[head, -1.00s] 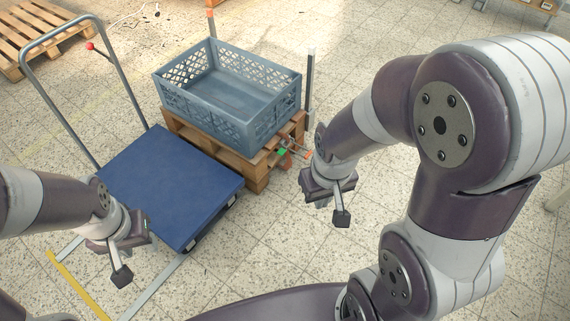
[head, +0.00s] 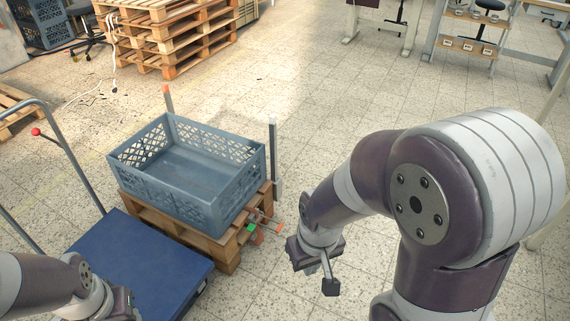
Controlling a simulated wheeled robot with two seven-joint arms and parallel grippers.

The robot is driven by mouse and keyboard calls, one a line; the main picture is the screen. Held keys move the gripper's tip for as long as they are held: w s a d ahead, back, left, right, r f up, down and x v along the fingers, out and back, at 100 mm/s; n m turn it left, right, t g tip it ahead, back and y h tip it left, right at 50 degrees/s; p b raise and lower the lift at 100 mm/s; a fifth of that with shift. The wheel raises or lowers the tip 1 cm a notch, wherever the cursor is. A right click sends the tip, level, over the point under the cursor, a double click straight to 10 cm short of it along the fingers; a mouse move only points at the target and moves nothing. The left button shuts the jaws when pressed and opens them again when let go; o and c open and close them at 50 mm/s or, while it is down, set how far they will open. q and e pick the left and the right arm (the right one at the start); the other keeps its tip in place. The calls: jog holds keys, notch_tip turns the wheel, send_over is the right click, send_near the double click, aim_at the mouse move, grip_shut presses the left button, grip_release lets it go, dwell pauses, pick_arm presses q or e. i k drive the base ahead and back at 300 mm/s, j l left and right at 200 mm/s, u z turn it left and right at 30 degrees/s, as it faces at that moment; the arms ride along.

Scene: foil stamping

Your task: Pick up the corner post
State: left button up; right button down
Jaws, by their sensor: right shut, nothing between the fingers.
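A grey upright post (head: 274,160) with a white top stands at the right corner of the wooden pallet, beside the blue-grey crate. A second post (head: 168,98) with an orange top stands behind the crate, its lower part hidden. Which one is the corner post I cannot tell. My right gripper (head: 330,286) is shut and empty, pointing down over the floor, nearer to me and to the right of the grey post, clear of it. My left gripper (head: 122,306) is at the bottom edge over the blue cart, its fingers cut off by the frame.
The blue-grey crate (head: 213,214) sits on the wooden pallet (head: 226,252). Thin rods with orange and green parts (head: 262,228) jut from the pallet's near right corner. The blue platform cart (head: 130,258) stands at left. Stacked pallets (head: 172,47) are behind. Floor right of the post is clear.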

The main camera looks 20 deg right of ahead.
aim_at(273, 119)
jog(key=i+l+z, duration=0.3)
jog(key=i, duration=0.25)
jog(key=i+z, duration=0.3)
jog(key=i, duration=0.25)
